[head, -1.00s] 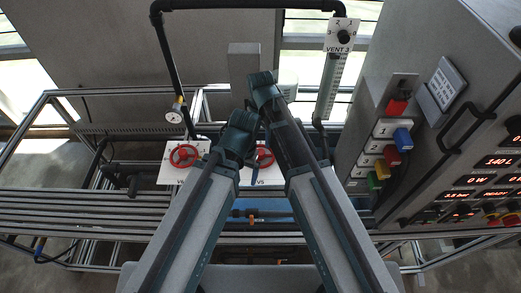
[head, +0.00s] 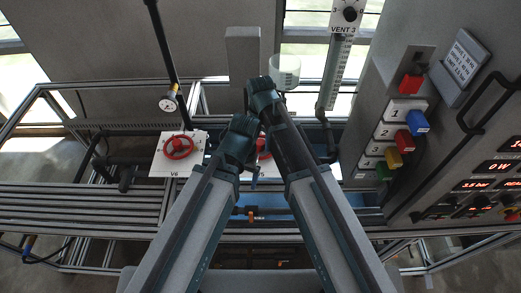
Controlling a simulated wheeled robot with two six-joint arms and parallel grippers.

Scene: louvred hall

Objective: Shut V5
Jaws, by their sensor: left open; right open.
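The V5 handwheel (head: 264,147) is red and sits on a white plate behind my grippers in the head view. Most of the wheel and plate is hidden; only part of its label shows below. My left gripper (head: 240,132) is open and overlaps the left side of V5 in the picture. My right gripper (head: 262,88) is open, above and slightly right of the left one. I see nothing held in either gripper. Whether either one touches the wheel cannot be told from this view.
A similar red V6 handwheel (head: 177,147) is on a plate to the left, below a pressure gauge (head: 168,104). A control panel (head: 440,140) with coloured buttons stands on the right. The VENT 3 column (head: 334,75) rises behind. Metal rails (head: 80,205) run across the front left.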

